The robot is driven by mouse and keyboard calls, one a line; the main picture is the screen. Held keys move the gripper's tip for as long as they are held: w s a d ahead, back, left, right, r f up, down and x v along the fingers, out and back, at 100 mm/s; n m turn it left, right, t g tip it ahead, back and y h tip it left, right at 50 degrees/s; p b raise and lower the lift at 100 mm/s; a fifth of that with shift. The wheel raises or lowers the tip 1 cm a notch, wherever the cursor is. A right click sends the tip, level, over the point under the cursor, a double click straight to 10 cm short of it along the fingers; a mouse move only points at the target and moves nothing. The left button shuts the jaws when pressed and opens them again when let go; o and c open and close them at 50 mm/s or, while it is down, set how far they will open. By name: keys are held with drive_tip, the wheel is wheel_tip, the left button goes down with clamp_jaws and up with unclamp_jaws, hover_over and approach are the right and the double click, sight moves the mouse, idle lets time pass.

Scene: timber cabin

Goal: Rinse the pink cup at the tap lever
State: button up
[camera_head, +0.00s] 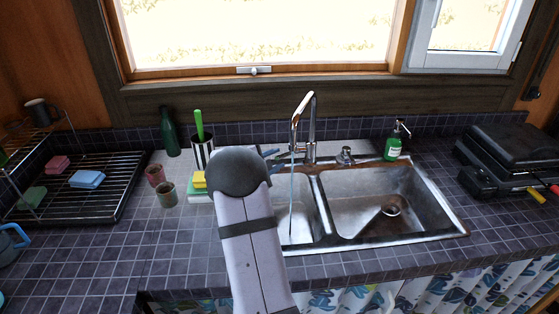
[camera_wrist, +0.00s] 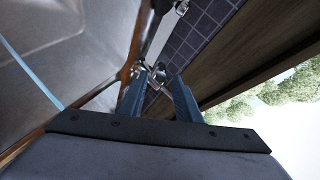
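The pink cup (camera_head: 154,175) stands on the tiled counter left of the sink, in the head view. The chrome tap (camera_head: 309,130) rises behind the sink, and a thin stream of water (camera_head: 290,200) falls from it into the left basin. The stream also shows at the left of the wrist view (camera_wrist: 32,72). A small chrome fitting (camera_head: 345,155), possibly the lever, sits right of the tap. My gripper (camera_wrist: 152,80) is open, its two fingers apart, with chrome metal showing beyond the tips. In the head view my forearm mostly hides the gripper (camera_head: 271,154), which is left of the tap.
A grey-green cup (camera_head: 168,195) stands close to the pink one. A green bottle (camera_head: 170,133), a brush holder (camera_head: 202,152) and yellow sponges (camera_head: 199,180) are left of the sink. A soap bottle (camera_head: 393,148) stands behind it. A dish rack (camera_head: 115,200) is far left.

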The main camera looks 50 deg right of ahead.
drive_tip(key=shift+v, duration=1.25)
